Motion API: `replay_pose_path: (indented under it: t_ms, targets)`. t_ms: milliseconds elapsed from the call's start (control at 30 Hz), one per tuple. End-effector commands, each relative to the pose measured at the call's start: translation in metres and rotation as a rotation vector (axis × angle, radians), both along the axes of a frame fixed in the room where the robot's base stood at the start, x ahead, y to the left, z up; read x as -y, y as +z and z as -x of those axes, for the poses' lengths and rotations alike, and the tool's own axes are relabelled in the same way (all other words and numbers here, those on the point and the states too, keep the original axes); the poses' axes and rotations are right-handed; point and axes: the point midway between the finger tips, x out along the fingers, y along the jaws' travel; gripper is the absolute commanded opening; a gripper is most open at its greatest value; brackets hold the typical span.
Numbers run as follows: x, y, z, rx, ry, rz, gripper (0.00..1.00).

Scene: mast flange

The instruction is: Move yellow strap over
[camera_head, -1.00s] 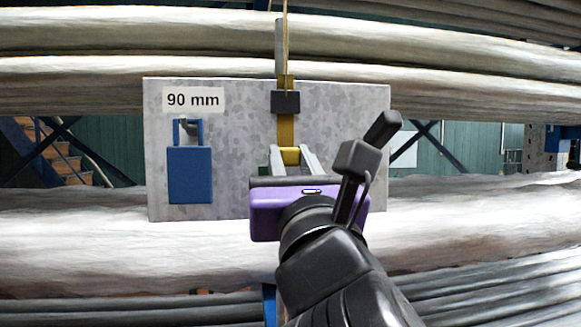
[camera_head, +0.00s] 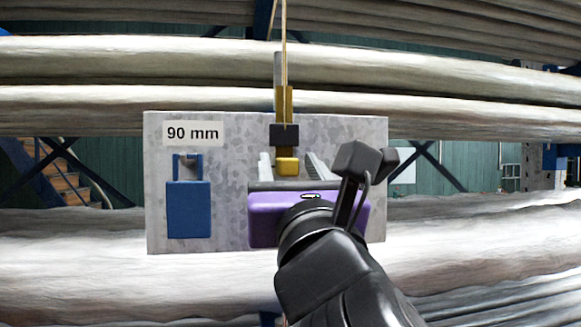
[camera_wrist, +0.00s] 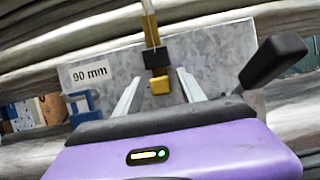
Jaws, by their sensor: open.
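A yellow strap (camera_head: 285,103) runs vertically up the front of a grey mottled plate (camera_head: 240,205) and above its top edge. It passes behind a black block (camera_head: 284,134), and its thicker yellow lower end (camera_head: 287,166) shows below the block. In the wrist view this yellow end (camera_wrist: 160,86) hangs just under the black block (camera_wrist: 157,60). My gripper (camera_head: 288,160) is open. One pale finger stands on each side of the yellow end, with a visible gap on both sides. My purple gripper body hides the plate below.
A blue padlock-shaped piece (camera_head: 188,208) hangs at the plate's left under a "90 mm" label (camera_head: 193,133). Thick wrapped pipes (camera_head: 70,250) run across above and below the plate. A thin cord (camera_head: 284,35) rises from the strap.

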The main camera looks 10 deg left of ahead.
Motion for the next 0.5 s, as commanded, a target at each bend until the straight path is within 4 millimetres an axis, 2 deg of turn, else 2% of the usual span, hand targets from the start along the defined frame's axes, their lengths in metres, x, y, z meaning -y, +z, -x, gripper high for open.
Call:
replay_pose_path:
  t_ms: [333,500]
  targets:
    - [0.013,-0.023,0.046,0.003,0.002,0.000,0.47]
    - [0.018,-0.028,0.062,0.002,0.000,-0.001,0.47]
